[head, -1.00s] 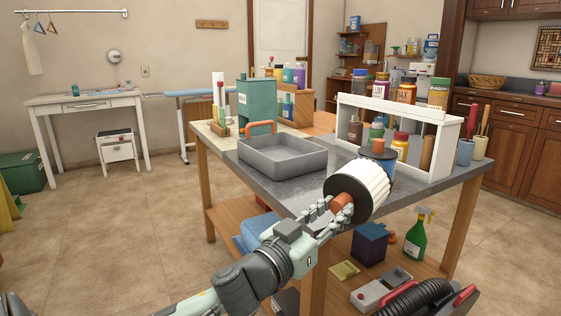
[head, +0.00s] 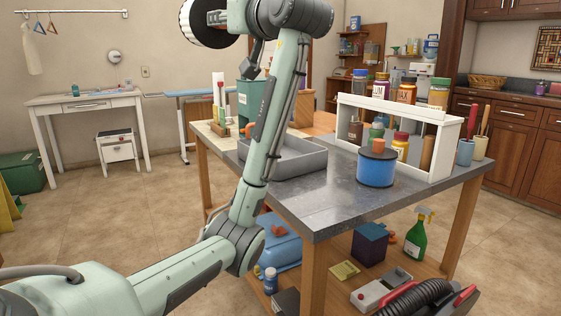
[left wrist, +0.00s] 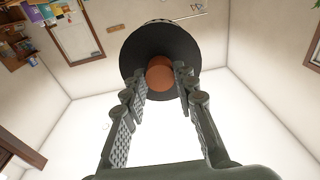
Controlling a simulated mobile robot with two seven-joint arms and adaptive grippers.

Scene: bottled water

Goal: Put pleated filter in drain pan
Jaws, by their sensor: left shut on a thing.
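The pleated filter (head: 207,24) has white pleats, a black end face and an orange-brown stub. It is high at the top of the head view, above the table and left of the pan. In the left wrist view, my left gripper (left wrist: 160,78) is shut on the stub of the pleated filter (left wrist: 150,42), black face toward the palm. In the head view the left gripper (head: 218,18) is at the picture's top edge. The grey drain pan (head: 306,163) sits on the table, its left part hidden behind my arm. My right gripper is not in view.
The grey-topped table (head: 325,205) has clear room at its front. A blue can (head: 376,171) and a white rack (head: 440,150) with jars stand right of the pan. A green container (head: 251,95) stands behind it. A spray bottle (head: 414,236) is on the lower shelf.

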